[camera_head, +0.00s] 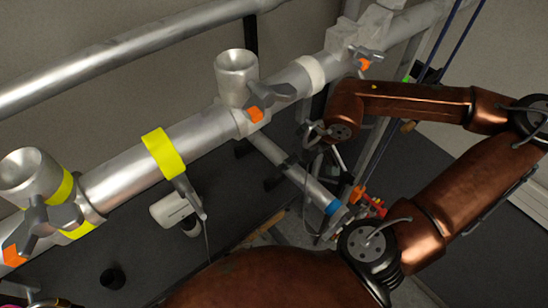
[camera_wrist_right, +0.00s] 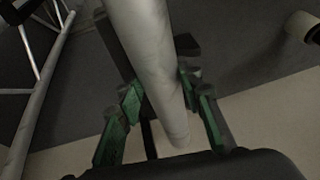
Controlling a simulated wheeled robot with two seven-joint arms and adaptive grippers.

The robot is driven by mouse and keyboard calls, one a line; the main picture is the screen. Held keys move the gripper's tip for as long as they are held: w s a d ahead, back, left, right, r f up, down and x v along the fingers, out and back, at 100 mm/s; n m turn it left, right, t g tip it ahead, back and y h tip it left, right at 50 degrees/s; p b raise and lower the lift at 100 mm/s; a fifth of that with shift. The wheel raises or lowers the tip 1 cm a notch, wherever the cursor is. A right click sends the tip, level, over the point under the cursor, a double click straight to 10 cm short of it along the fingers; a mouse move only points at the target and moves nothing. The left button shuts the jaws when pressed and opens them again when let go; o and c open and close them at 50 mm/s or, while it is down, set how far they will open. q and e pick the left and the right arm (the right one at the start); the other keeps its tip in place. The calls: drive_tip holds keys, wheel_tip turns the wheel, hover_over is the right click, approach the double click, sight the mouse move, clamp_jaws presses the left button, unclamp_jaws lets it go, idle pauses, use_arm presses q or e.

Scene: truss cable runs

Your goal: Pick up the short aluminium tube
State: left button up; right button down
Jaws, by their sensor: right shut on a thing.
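A pale grey, round tube (camera_wrist_right: 148,48) runs down through the middle of the right wrist view, its lower end rounded off just past the fingers. My right gripper (camera_wrist_right: 160,95), with green-padded fingers on both sides of the tube, is shut on it. In the head view, my copper right arm comes in from the right and its wrist bends down by the truss; the right gripper is mostly hidden there. A grey tube with a blue band (camera_head: 311,187) slants below the truss; I cannot tell whether it is the held one. My left gripper is not in view.
A thick metal truss pipe (camera_head: 118,182) with a yellow band, cup-shaped couplers (camera_head: 238,78) and orange-tipped clamps crosses the head view. A thinner rail (camera_head: 95,62) runs behind it. A dark table (camera_head: 72,272) lies below, with a white lamp-like object (camera_head: 174,210) over it. Blue ropes hang upper right.

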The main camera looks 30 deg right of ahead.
drive_tip(key=s+d+b, duration=0.1)
drive_tip(key=s+d, duration=0.3)
drive_tip(key=s, duration=0.4)
drive_tip(key=shift+s+d+b, duration=0.15)
drive_tip(key=shift+s+b, duration=0.1)
drive_tip(key=shift+b, duration=0.05)
